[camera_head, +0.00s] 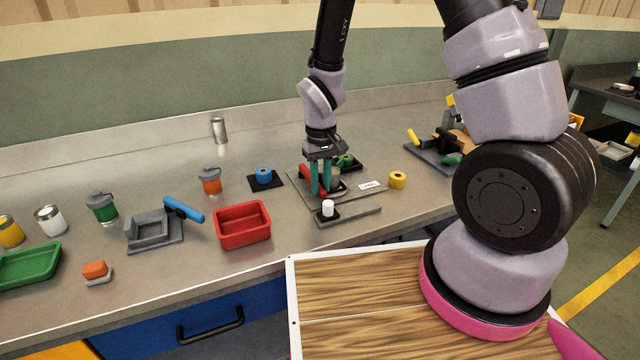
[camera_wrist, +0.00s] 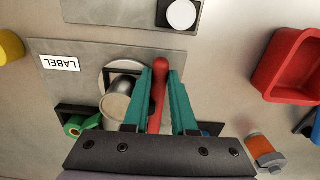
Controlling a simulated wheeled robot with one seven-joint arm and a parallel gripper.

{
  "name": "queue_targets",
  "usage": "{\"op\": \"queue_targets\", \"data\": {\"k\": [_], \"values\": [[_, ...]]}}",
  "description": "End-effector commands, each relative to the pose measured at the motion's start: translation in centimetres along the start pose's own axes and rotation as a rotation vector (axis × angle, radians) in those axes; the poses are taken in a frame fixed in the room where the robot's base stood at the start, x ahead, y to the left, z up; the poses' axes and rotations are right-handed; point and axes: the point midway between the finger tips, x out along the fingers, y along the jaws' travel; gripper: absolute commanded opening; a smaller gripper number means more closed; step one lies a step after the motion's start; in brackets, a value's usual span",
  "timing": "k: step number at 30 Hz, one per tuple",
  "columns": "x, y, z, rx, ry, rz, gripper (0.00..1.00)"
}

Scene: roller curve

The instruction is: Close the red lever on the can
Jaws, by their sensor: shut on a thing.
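The red lever (camera_wrist: 160,68) runs between the two teal fingers of my gripper (camera_wrist: 161,90) in the wrist view, and the gripper is shut on it. In the head view my gripper (camera_head: 321,190) points down over the grey labelled plate (camera_head: 352,197), and parts of the red lever (camera_head: 305,172) show beside the fingers. The metal can (camera_wrist: 118,106) sits tilted in the wrist view, just left of the fingers, at a square frame on the plate. The fingers partly hide the can in the head view, and the lever's joint to it is hidden.
A low plate with a white knob (camera_head: 328,208) stands in front. A yellow roll (camera_head: 397,180) is to the right. A red tray (camera_head: 242,226), an orange jar (camera_head: 210,182) and a blue roll (camera_head: 263,174) are to the left. A green part (camera_wrist: 80,125) lies near the can.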

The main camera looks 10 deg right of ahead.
Motion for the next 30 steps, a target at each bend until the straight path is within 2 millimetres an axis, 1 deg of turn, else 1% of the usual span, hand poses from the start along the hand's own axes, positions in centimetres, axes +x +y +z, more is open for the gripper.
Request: {"op": "queue_targets", "data": {"k": [2,3,4,5,14,17,20,27,30], "values": [[0.0,0.2,0.0,0.001,0.001,0.002,0.00],[0.0,0.2,0.0,0.001,0.001,0.002,0.40],[0.0,0.2,0.0,0.001,0.001,0.002,0.52],[0.0,0.2,0.0,0.001,0.001,0.002,0.55],[-0.1,0.1,0.0,0.002,0.000,0.001,0.55],[-0.8,0.1,-0.1,0.001,0.003,0.001,0.55],[-2.3,0.1,-0.1,0.000,0.005,0.000,0.55],[-7.2,0.1,-0.1,0.002,0.005,0.000,0.55],[-8.8,0.1,-0.1,0.001,0.004,0.001,0.55]]}}
